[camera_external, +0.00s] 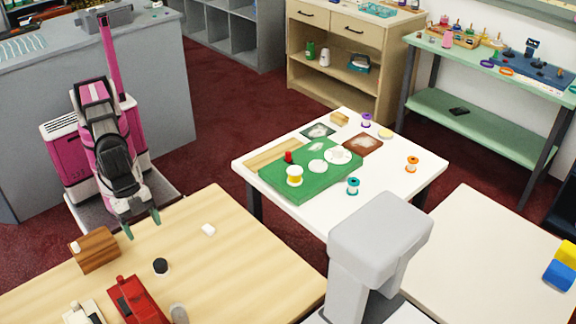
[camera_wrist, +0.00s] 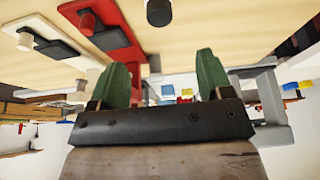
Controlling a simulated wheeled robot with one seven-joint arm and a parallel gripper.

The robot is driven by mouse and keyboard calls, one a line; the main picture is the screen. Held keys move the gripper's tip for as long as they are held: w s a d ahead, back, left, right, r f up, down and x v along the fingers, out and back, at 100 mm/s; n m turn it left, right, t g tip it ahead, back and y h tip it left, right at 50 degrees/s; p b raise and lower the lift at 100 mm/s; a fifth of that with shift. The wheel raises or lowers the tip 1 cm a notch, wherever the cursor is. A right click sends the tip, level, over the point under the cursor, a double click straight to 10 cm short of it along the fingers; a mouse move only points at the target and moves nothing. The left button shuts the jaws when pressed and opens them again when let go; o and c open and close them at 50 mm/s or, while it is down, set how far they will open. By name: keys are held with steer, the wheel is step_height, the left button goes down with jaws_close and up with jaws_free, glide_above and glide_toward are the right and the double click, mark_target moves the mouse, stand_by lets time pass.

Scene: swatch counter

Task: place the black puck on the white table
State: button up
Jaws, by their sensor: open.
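The black puck (camera_external: 160,266) lies on the light wooden table (camera_external: 255,265) in the foreground. A dark round thing that looks like the same puck (camera_wrist: 159,12) shows at the top edge of the wrist view. My gripper (camera_external: 143,236) is open and empty, with green fingers, above the far edge of the wooden table, a little behind and left of the puck. The fingers are spread apart in the wrist view (camera_wrist: 162,72). A white table (camera_external: 395,180) stands at centre; another white-topped table (camera_external: 490,245) is at right.
The wooden table also holds a brown wooden block (camera_external: 95,250), a small white piece (camera_external: 208,230) and a red device (camera_external: 137,302). On the central table are a green mat (camera_external: 285,190), spools and swatches; its right side has bare room. A grey post (camera_external: 380,240) stands in front.

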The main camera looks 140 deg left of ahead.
mark_target(159, 262)
steer(key=shift+f, duration=0.1)
steer(key=x, duration=1.2)
steer(key=shift+f, duration=0.15)
steer(key=shift+c, duration=0.4)
steer(key=c, duration=0.9)
